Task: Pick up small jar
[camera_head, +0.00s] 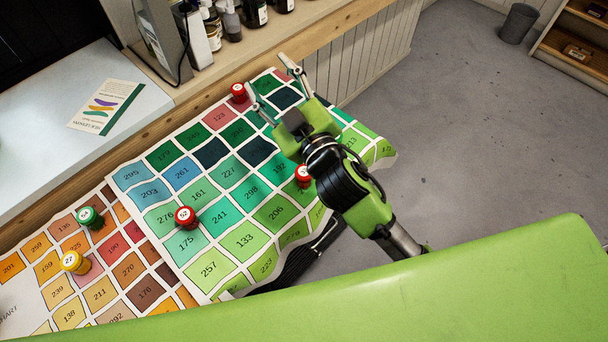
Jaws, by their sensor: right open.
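Several small jars with numbered lids stand on the colour charts. A red-lidded jar (239,93) is near the chart's far edge, another marked 52 (185,216) is mid-chart, and a third (303,176) is beside my right arm, partly hidden by it. A green-lidded jar (90,218) and a yellow-lidded jar (74,262) are at the left. My right gripper (266,73) is open and empty, its fingers spread above the far end of the chart, just right of the far red-lidded jar. I do not make out my left gripper.
The green-toned chart (210,265) overlaps a warm-toned one (105,320). A leaflet (105,106) lies on the pale counter (40,155). Dark bottles (230,22) stand on the shelf behind. A bin (518,23) and open floor (470,120) are at the right.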

